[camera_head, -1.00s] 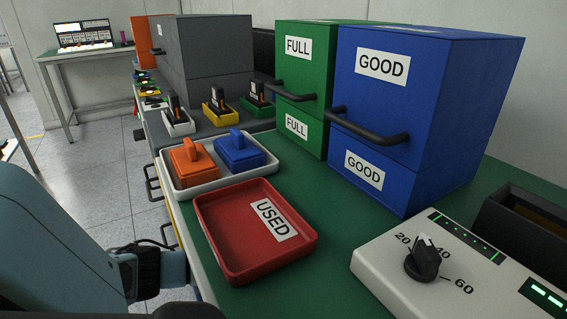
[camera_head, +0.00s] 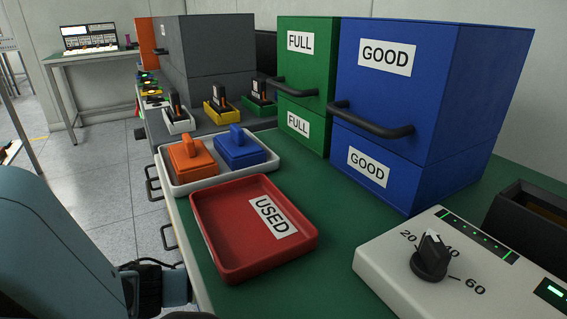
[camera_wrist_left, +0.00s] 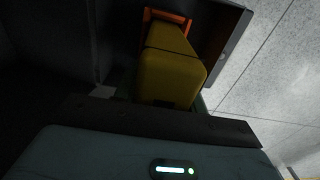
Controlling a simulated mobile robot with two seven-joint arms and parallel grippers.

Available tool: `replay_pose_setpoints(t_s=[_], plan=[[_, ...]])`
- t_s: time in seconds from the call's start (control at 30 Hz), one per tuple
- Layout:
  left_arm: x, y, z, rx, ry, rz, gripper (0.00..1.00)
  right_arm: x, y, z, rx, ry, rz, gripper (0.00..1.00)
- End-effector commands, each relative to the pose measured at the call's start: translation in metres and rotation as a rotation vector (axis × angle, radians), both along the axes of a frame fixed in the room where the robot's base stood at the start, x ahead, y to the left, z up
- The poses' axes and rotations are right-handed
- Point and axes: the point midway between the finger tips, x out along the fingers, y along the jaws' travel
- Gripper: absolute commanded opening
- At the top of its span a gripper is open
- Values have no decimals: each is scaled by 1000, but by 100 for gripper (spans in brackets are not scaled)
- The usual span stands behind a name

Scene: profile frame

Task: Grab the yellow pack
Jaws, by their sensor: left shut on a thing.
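The yellow pack (camera_wrist_left: 172,75) shows in the left wrist view, in a dark open-topped recess or drawer whose grey edge (camera_wrist_left: 236,45) is on the right. An orange bar (camera_wrist_left: 168,15) lies at its far end; I cannot tell whether it belongs to the pack. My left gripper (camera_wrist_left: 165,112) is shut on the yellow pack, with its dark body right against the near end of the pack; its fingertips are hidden. In the head view my left arm reaches down at the lower left, beside the bench edge, and the pack is out of sight there.
A red USED tray (camera_head: 253,268) and a white tray (camera_head: 178,188) with an orange block (camera_head: 190,163) and a blue block (camera_head: 240,150) stand near the bench edge. Green (camera_head: 303,70) and blue cabinets (camera_head: 430,110) stand behind. A dial box (camera_head: 385,270) is at lower right.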

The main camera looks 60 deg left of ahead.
Motion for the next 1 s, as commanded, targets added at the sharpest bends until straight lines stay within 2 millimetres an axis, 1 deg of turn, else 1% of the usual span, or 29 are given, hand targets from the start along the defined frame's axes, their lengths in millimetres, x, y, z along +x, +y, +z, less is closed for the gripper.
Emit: replay_pose_setpoints(t_s=[0.03, 0.1, 0.43, 0.53, 0.67, 0.9, 1.0], plan=[[0, 0, 0, 0, 0, 0, 9, -2, 0, 0, -1, 3, 0, 45], [0, 0, 0, 0, 0, 0, 0, -4, 0, 0, 0, 7, 0, 45], [1, 0, 1, 0, -2, 0, 0, -8, 0, 0, 0, 16, 0, 45], [1, 0, 5, 1, -3, 0, 0, -8, 0, 1, -1, 16, 1, 45], [2, 1, 22, 0, -6, -1, 0, -5, 0, 8, -1, 7, 1, 45], [2, 1, 68, 1, -8, -2, 0, 3, 0, 25, -1, -20, 1, 45], [2, 1, 83, 1, -6, -1, 0, 6, 0, 31, -1, -27, 1, 45]])
